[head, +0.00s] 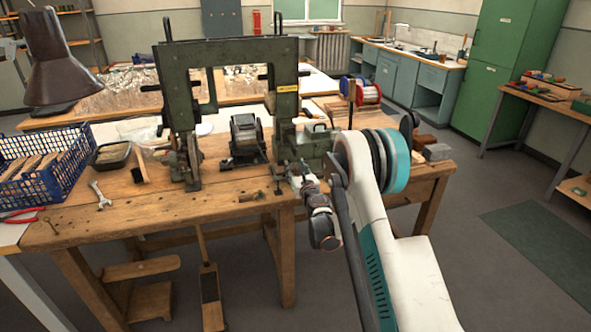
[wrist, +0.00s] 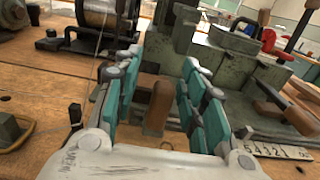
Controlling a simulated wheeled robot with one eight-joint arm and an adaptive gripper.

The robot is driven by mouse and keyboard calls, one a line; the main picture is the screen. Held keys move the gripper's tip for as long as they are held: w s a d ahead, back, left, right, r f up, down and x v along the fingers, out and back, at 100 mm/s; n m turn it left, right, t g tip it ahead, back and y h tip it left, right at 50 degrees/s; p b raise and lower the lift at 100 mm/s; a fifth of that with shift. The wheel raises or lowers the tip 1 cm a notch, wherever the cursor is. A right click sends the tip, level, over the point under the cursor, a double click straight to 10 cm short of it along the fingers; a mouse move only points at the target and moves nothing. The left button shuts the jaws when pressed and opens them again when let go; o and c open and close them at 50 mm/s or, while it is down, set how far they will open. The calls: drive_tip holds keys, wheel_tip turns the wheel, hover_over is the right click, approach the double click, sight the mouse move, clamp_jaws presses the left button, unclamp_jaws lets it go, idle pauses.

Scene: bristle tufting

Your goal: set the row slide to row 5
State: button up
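A green tufting machine (head: 285,100) stands on the wooden bench, with a green metal block (head: 310,143) at its right foot. The block fills the upper right of the wrist view (wrist: 228,65). A number strip (wrist: 283,151) lies at its lower right, seemingly with row figures; I cannot tell which row is set. An upright brown wooden handle (wrist: 160,105) shows between my fingers. My gripper (wrist: 157,75) is open, with teal-padded fingers on either side of the handle and gaps visible. In the head view my gripper (head: 297,176) is small beside the block.
A wire spool (wrist: 97,20) stands at upper left in the wrist view. The front bench top is mostly clear.

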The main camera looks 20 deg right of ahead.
drive_tip(key=shift+s, duration=0.1)
drive_tip(key=s, duration=1.1)
drive_tip(key=shift+s, duration=0.35)
